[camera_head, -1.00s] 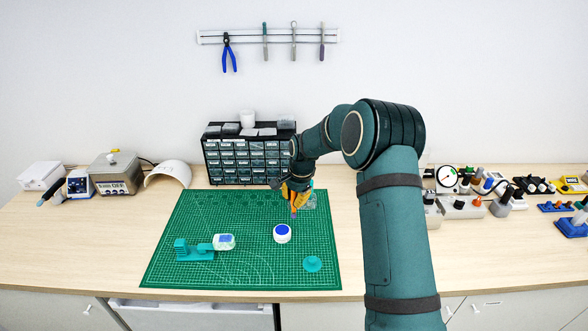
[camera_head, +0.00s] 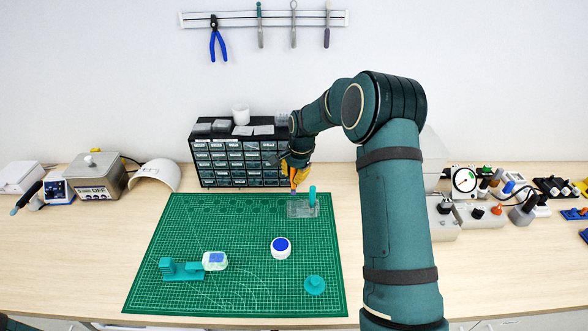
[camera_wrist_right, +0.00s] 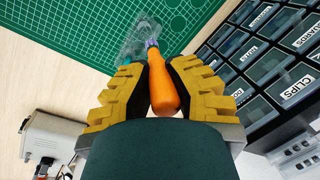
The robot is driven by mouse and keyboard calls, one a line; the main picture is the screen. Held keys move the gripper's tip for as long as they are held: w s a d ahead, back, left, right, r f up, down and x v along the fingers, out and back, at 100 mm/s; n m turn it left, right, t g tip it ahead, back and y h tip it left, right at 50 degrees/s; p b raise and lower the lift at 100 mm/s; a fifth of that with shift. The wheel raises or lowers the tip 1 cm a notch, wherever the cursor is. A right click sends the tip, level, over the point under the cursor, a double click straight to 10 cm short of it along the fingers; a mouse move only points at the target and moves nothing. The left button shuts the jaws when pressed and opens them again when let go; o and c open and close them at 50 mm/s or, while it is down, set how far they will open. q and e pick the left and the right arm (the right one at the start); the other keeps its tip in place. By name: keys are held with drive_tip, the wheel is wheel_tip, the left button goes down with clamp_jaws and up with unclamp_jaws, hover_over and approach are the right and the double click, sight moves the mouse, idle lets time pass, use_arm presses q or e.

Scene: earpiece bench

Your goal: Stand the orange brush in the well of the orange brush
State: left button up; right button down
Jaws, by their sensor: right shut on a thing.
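My right gripper (camera_head: 295,176) is shut on the orange brush (camera_head: 293,183), which hangs upright with its lower end down. In the right wrist view its orange handle (camera_wrist_right: 161,88) sits between my yellow-padded fingers (camera_wrist_right: 152,80). A clear brush block (camera_head: 301,210) stands on the mat just below; it also shows in the right wrist view (camera_wrist_right: 150,38). A teal brush (camera_head: 312,195) stands at the block's right side. The brush's lower end appears above the block's back left part; I cannot tell whether it enters a well. My left gripper is not in view.
The drawer cabinet (camera_head: 238,160) stands close behind my gripper. On the green mat (camera_head: 190,222) are a round white pot with a blue top (camera_head: 281,247), a teal disc (camera_head: 314,285) and a teal stand (camera_head: 182,270). The mat around the block is mostly clear.

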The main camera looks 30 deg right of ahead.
drive_tip(key=shift+s, duration=0.1)
idle(0.3)
drive_tip(key=shift+f, duration=0.1)
drive_tip(key=shift+f+b, duration=2.75)
drive_tip(key=shift+f, duration=1.35)
drive_tip(key=shift+f, duration=0.3)
drive_tip(key=c, duration=1)
unclamp_jaws()
wheel_tip(320, 180, up, 12)
drive_tip(key=s, duration=0.1)
drive_tip(key=shift+s+d, duration=0.25)
drive_tip(key=shift+s, duration=0.05)
